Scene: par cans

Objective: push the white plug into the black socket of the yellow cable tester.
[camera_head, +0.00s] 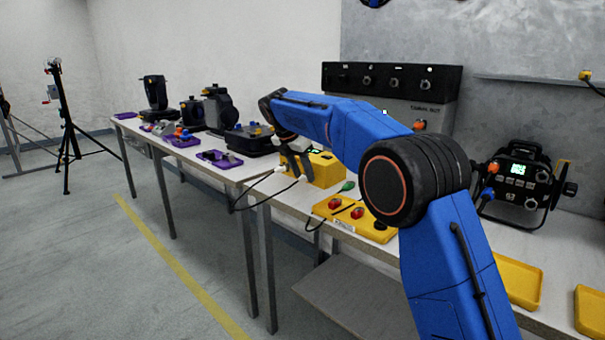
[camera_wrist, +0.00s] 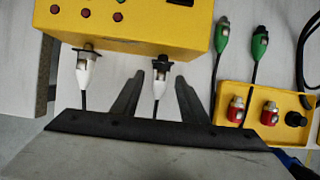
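The yellow cable tester (camera_wrist: 130,20) fills the top of the wrist view; it also shows on the table in the head view (camera_head: 327,170). Two white plugs with black cables point at black sockets on its near face. One white plug (camera_wrist: 160,88) lies between the fingers of my gripper (camera_wrist: 159,76), in line with the right black socket (camera_wrist: 164,59). My gripper is open, with a gap on both sides of that plug. The other white plug (camera_wrist: 88,72) is left of my gripper, at the left socket (camera_wrist: 85,48). How deep either plug sits is not clear.
A yellow box with red connectors (camera_wrist: 268,112) stands right of my gripper. Green connectors (camera_wrist: 261,42) on black cables lie behind it. The table edge is close on the left in the wrist view. A black case (camera_head: 250,140) stands left of the tester in the head view.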

